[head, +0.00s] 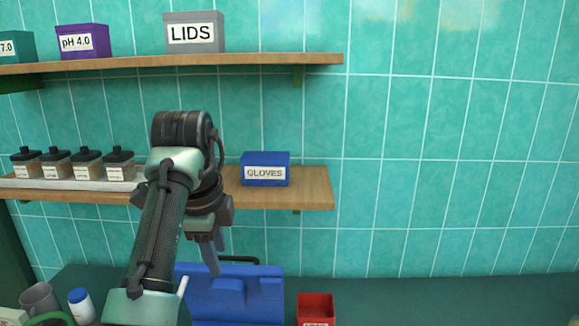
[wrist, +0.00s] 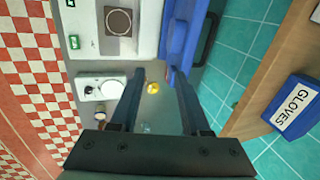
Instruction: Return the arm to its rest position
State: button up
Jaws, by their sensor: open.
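My arm reaches up in front of the shelves in the head view, with my gripper (head: 217,255) pointing down over a blue case-like object (head: 245,295). In the wrist view my gripper (wrist: 157,72) has its two fingers apart with nothing held between them. A small yellow item (wrist: 153,87) shows in the gap, on the surface well beyond the fingertips. The blue object (wrist: 182,30) with a dark handle also shows beyond the right finger. The arm hides part of the lower shelf and of the blue object in the head view.
The lower shelf (head: 313,188) bears a blue GLOVES box (head: 265,169) and several dark-capped bottles (head: 88,165). The upper shelf (head: 290,59) bears a grey LIDS box (head: 194,32). A red box (head: 316,308) stands on the counter, whose right part (head: 450,300) looks clear.

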jog(key=w+d+r+n+t, duration=0.3)
jog(key=w+d+r+t, duration=0.25)
jog(key=w+d, duration=0.2)
jog(key=s+d+r+n+t+h, duration=0.1)
jog(key=s+d+r+n+t, duration=0.15)
jog(key=r+t, duration=0.2)
jog(key=s+d+r+n+t+h, duration=0.1)
jog(key=s+d+r+n+t, duration=0.1)
jog(key=d+r+t, duration=0.3)
jog(key=s+a+r+n+t+y, duration=0.1)
jog(key=s+r+n+t, duration=0.3)
jog(key=s+r, duration=0.4)
jog(key=s+a+r+n+t+y, duration=0.1)
jog(key=s+r+n+t, duration=0.4)
jog(key=s+r, duration=0.4)
jog(key=s+n, duration=0.1)
jog(key=s, duration=0.5)
jog(key=shift+a, duration=0.3)
jog(key=shift+r, duration=0.1)
